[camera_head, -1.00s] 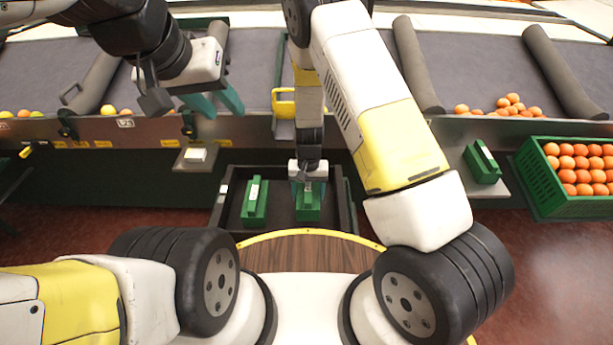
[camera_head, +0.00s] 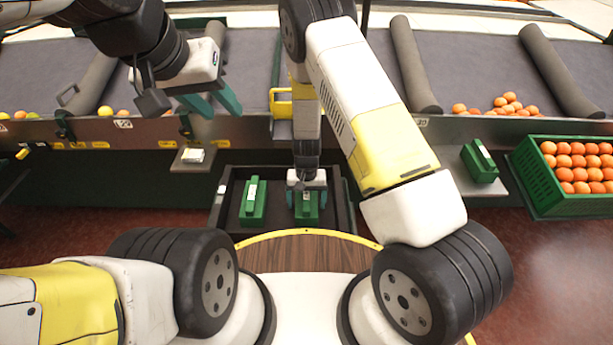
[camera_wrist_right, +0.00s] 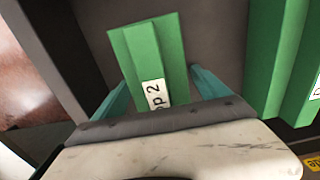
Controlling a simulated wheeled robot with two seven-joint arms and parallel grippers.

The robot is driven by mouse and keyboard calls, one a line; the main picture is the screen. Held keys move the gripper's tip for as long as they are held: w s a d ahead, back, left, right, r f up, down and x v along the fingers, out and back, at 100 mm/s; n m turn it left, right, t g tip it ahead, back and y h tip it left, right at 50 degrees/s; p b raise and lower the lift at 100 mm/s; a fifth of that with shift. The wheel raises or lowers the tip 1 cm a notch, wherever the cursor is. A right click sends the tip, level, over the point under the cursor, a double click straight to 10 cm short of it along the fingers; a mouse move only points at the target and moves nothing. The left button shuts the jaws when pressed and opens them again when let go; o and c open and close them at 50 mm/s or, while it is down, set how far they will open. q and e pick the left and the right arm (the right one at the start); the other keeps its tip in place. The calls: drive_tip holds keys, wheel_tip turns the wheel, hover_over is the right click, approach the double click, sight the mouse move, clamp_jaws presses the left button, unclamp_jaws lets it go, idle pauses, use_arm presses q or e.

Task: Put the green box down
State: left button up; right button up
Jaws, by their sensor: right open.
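A green box (camera_head: 306,212) with a white label lies in the dark tray (camera_head: 228,223) in front of me. My right gripper (camera_head: 307,197) is directly above it, its teal fingers apart on either side of the box. In the right wrist view the box (camera_wrist_right: 150,50) shows between the open fingers of the right gripper (camera_wrist_right: 160,92), with small gaps at its sides.
A second green box (camera_head: 254,202) lies in the tray to the left; it also shows in the wrist view (camera_wrist_right: 272,60). Another green box (camera_head: 479,162) stands on a side shelf. A green crate (camera_head: 540,185) of oranges is at the right. A conveyor (camera_head: 350,75) runs behind.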

drive_tip(key=shift+r, duration=0.1)
wheel_tip(320, 180, up, 12)
drive_tip(key=shift+f, duration=0.1)
wheel_tip(320, 180, up, 11)
drive_tip(key=y, duration=0.2)
hover_over(312, 199)
drive_tip(key=s+d+r+t, duration=0.1)
drive_tip(key=s+d+r, duration=0.1)
drive_tip(key=r, duration=0.4)
drive_tip(key=s+d+r+t, duration=0.1)
drive_tip(key=s+d+r, duration=0.1)
drive_tip(key=r, duration=0.3)
drive_tip(key=s+d+r+t, duration=0.2)
drive_tip(key=s+d+r, duration=0.2)
drive_tip(key=s+r, duration=0.2)
drive_tip(key=s+d+r+t, duration=0.2)
drive_tip(key=s+d+r, duration=0.2)
drive_tip(key=s+r, duration=0.3)
drive_tip(key=shift+s+d+n, duration=0.25)
drive_tip(key=shift+s+n, duration=0.05)
drive_tip(key=shift+s, duration=0.75)
